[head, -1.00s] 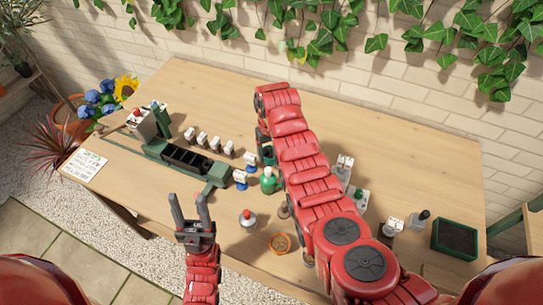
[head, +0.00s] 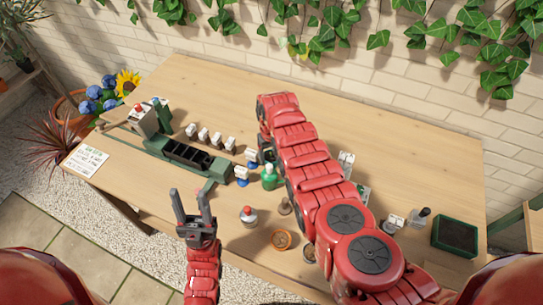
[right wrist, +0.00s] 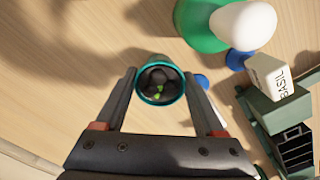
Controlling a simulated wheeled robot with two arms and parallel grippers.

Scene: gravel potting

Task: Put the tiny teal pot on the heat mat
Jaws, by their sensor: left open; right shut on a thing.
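The tiny teal pot (right wrist: 160,98) shows in the right wrist view, with dark fill and bits of green inside. My right gripper (right wrist: 160,76) is shut on it, one finger at each side. In the head view the red right arm hides most of this gripper and the pot. My left gripper (head: 190,193) is open and empty, over the front edge of the table.
A green bottle (head: 269,181) stands close to the right gripper. A green rack with dark compartments (head: 215,166) and several white labelled blocks (head: 203,136) are to the left. The back of the table is clear.

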